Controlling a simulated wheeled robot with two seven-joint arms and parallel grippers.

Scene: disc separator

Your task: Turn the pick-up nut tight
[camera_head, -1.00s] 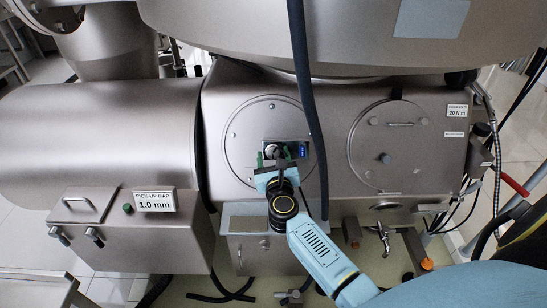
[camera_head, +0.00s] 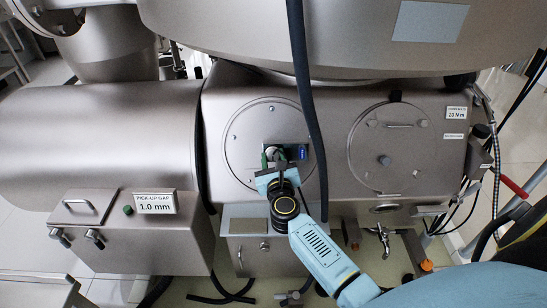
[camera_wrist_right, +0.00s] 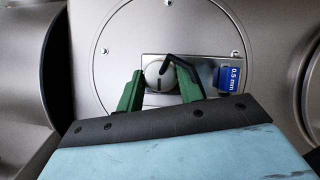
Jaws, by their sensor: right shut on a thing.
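The pick-up nut (camera_wrist_right: 158,76) is a round grey knob with a dark slot mark, on a plate on the round cover (camera_wrist_right: 118,40). In the right wrist view my right gripper (camera_wrist_right: 160,82) has its green fingers on either side of the nut and is shut on it. In the head view my right gripper (camera_head: 273,158) reaches up to the same cover (camera_head: 240,135) and hides much of the nut. A dark bent piece (camera_wrist_right: 178,62) shows beside the nut, close to the right finger. My left gripper is not in view.
A blue tag reading 0.5 mm (camera_wrist_right: 232,77) sits just right of the fingers. A dark hose (camera_head: 308,110) hangs close to the right of my gripper. A box labelled pick-up gap 1.0 mm (camera_head: 155,202) stands left. A second round cover (camera_head: 365,160) is right.

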